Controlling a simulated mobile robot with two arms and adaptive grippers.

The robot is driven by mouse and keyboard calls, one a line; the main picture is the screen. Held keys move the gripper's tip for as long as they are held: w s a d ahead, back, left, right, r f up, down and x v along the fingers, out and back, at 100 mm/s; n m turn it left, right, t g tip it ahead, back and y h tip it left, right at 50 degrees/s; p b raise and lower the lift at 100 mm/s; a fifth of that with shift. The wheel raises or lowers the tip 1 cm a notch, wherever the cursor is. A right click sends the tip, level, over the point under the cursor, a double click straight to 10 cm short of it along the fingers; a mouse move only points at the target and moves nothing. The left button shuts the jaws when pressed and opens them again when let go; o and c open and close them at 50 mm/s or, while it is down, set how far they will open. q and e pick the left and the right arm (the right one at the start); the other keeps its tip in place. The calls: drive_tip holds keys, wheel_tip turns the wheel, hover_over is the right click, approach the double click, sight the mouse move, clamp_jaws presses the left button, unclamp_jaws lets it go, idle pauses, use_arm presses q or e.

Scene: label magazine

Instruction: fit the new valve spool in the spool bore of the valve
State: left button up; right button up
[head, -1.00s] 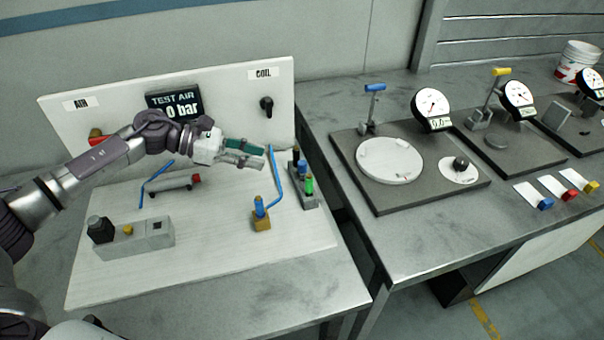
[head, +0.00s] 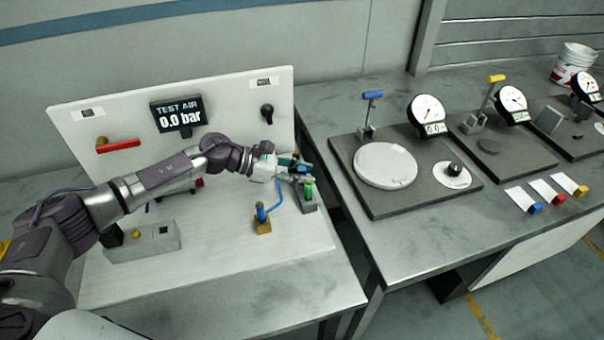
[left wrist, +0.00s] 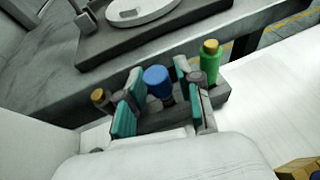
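In the head view my left gripper (head: 296,173) is over the dark rack (head: 310,205) at the right edge of the white board. A green spool-like part (head: 308,190) stands upright there. In the left wrist view the teal-padded fingers (left wrist: 158,98) are apart, on either side of a blue-topped part (left wrist: 157,78); contact cannot be told. The green part with a gold top (left wrist: 211,65) stands to its right, and a dark gold-topped part (left wrist: 102,98) to its left. The grey valve block (head: 150,240) is on the board's left, partly behind my arm; its bore is not clear.
A brass block with a blue fitting (head: 262,218) and a curved blue hose stands just left of the rack. A red lever (head: 118,146) and a "0.0 bar" display (head: 178,115) are on the back panel. A gauge stand (head: 385,165) is on the right table.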

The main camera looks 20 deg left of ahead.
use_arm(q)
clamp_jaws()
use_arm(e)
drive_tip(key=shift+d, duration=0.1)
